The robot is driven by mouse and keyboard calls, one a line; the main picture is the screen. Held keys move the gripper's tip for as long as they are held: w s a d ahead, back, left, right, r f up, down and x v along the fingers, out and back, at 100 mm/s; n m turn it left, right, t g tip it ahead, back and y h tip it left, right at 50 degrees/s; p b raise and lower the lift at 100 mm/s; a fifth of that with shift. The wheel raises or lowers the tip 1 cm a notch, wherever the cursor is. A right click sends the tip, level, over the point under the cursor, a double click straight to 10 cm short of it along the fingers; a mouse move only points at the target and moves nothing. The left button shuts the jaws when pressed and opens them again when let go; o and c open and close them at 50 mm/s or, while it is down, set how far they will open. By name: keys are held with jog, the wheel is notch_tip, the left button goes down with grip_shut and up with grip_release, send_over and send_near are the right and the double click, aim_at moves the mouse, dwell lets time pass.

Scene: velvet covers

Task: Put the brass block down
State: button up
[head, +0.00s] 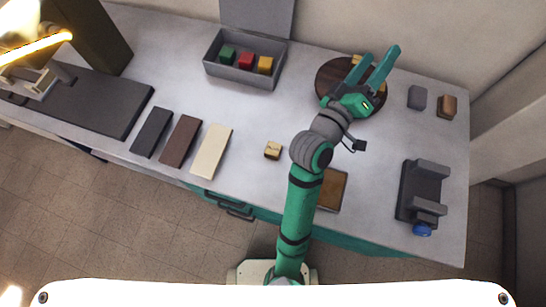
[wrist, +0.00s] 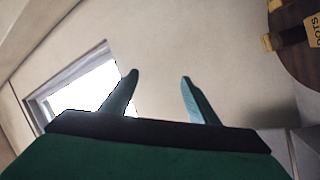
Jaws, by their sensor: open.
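A small brass-coloured block (head: 272,150) sits on the grey worktop in the head view, left of my arm. My gripper (head: 376,54) is open above the dark round board, with nothing between its fingers. Both fingers also show apart and empty in the wrist view (wrist: 160,78). The block lies well to the lower left of the gripper and does not touch it. A brass-yellow piece (head: 357,59) shows at the round board's far edge, partly near the fingers; I cannot tell its full shape.
The round board (head: 325,80) is partly hidden by my gripper. A grey bin (head: 244,82) holds red, green and yellow blocks. Three flat slabs, including a cream one (head: 211,152), lie at left. A brown tray (head: 332,190) is beside my arm; a dark fixture (head: 420,185) stands at right.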

jog(key=s+a+f+y, duration=0.4)
jog(key=s+a+f, duration=0.1)
jog(key=s+f, duration=0.2)
jog(key=s+a+f+n+y, duration=0.1)
jog(key=s+a+f+y, duration=0.3)
jog(key=s+a+f, duration=0.2)
jog(key=s+a+f+n+y, duration=0.1)
jog(key=s+a+f+y, duration=0.3)
jog(key=f, duration=0.5)
jog(key=shift+s+a+f, duration=0.1)
jog(key=shift+s+a, duration=0.25)
jog(key=shift+s, duration=0.25)
jog(key=shift+s+a+f, duration=0.15)
jog(key=shift+s+a, duration=0.15)
jog(key=shift+s, duration=0.3)
jog(key=shift+s+a+f, duration=0.1)
jog(key=shift+s+a, duration=0.25)
jog(key=shift+s, duration=0.25)
jog(key=s+a+m, duration=0.5)
jog(key=s, duration=0.6)
jog(key=shift+s+a+f+g, duration=0.25)
jog(key=shift+a+f+g, duration=0.05)
jog(key=shift+a+f, duration=0.15)
